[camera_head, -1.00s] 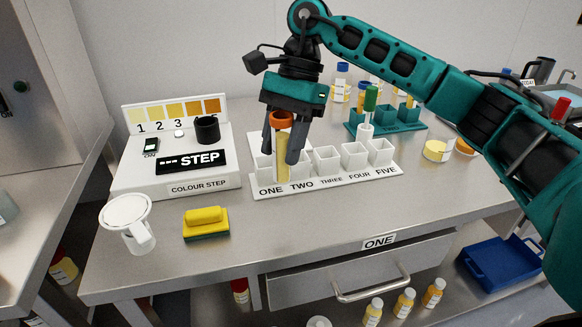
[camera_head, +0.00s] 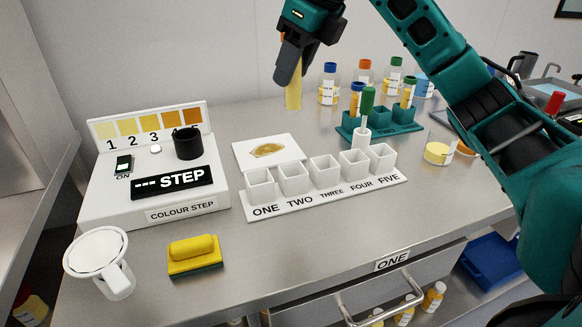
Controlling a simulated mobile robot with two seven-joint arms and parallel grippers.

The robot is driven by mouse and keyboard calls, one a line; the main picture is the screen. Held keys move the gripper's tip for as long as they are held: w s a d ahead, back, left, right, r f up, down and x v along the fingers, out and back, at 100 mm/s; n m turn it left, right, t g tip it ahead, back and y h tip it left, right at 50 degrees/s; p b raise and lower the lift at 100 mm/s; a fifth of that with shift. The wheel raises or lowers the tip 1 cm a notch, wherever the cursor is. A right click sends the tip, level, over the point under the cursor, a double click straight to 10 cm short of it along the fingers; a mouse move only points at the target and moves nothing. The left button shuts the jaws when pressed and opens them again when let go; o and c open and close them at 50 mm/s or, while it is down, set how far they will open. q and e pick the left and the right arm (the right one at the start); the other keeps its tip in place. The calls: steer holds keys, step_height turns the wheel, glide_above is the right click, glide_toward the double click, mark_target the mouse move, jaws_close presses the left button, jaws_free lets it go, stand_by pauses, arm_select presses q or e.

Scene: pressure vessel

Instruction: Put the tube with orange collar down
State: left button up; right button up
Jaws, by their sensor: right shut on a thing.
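The tube with orange collar (camera_head: 293,96) holds yellow liquid and hangs roughly upright in the air above the table. My right gripper (camera_head: 290,68) is shut on it near its top; the fingers hide most of the orange collar. The white rack (camera_head: 330,196) below has compartments labelled ONE to FIVE. Compartments ONE (camera_head: 260,187) and TWO (camera_head: 293,179) look empty. A green-handled item (camera_head: 364,120) stands near FOUR. My left gripper is not in view.
A white tile with a yellowish-brown smear (camera_head: 268,151) lies behind the white rack. The COLOUR STEP box (camera_head: 188,212) with a black cup (camera_head: 187,143) stands left. A sponge (camera_head: 194,255) and white jug (camera_head: 98,255) are in front. Several bottles (camera_head: 328,84) stand at the back.

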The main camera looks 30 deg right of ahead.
step_height(320, 180, down, 17)
steer(key=shift+f+b, duration=0.1)
steer(key=shift+b, duration=1.1)
steer(key=shift+f, duration=0.2)
steer(key=o, duration=1.1)
steer(key=shift+r, duration=0.1)
steer(key=shift+c, duration=0.2)
steer(key=p+v, duration=0.1)
steer(key=v, duration=1.1)
steer(key=shift+r, duration=0.2)
steer(key=shift+f, duration=0.1)
